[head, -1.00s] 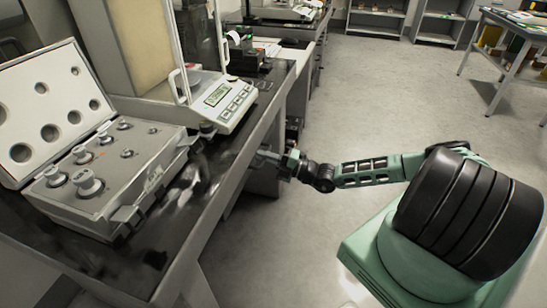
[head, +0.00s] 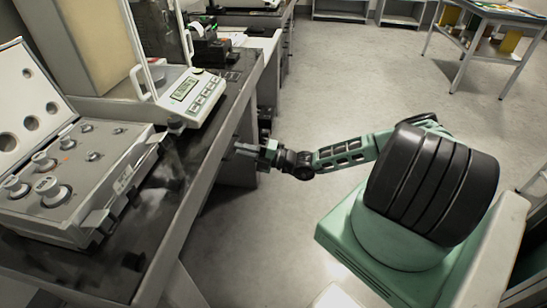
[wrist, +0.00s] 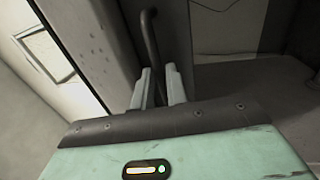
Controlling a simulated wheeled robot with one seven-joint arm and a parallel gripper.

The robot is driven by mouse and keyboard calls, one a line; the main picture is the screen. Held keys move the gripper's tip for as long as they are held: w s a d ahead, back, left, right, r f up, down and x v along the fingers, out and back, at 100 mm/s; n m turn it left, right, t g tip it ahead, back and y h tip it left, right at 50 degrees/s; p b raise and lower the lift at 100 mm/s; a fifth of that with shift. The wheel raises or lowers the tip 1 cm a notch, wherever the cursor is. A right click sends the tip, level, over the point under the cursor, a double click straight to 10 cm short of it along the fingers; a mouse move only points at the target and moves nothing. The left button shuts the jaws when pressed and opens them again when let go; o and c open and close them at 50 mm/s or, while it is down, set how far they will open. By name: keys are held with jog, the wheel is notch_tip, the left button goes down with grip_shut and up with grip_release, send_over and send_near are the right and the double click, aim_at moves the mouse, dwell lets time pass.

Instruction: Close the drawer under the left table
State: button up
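The left table (head: 185,215), with a dark worn top, runs along the left of the head view. My gripper (head: 236,150) is at its right edge, its fingertips partly hidden there. In the wrist view my gripper's two pale fingers (wrist: 158,85) stand close together on either side of a dark bar handle (wrist: 151,38). They look shut on it, with the bar running down between them. A grey upright front (wrist: 100,45) stands just left of the handle. The drawer's body is hidden under the tabletop in the head view, and how far it stands out cannot be told.
An open weight case (head: 75,190) and a balance (head: 190,95) stand on the left table. Another table (head: 490,15) is at the back right. The grey floor (head: 350,75) between is clear. A dark recess (wrist: 250,90) lies right of the fingers.

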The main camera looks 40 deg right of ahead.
jog(key=v, duration=1.4)
jog(key=shift+s+d+b, duration=0.2)
jog(key=shift+d+b, duration=0.05)
jog(key=shift+b, duration=0.2)
jog(key=s+a+r+n+g+h, duration=0.2)
jog(key=s+a+r+n+g, duration=0.35)
jog(key=a+n+g, duration=0.85)
jog(key=s+a+r+n+g+h, duration=0.2)
jog(key=a+r+n+g, duration=0.65)
jog(key=n, duration=1.05)
jog(key=s+a+r+n+t+h, duration=0.75)
jog(key=s+a+r+n, duration=0.45)
jog(key=n, duration=0.9)
notch_tip(320, 180, up, 13)
jog(key=s+d+g+p, duration=0.1)
jog(key=p, duration=1.1)
jog(key=shift+s+p, duration=0.15)
jog(key=shift+p, duration=0.15)
jog(key=shift+d+r, duration=0.1)
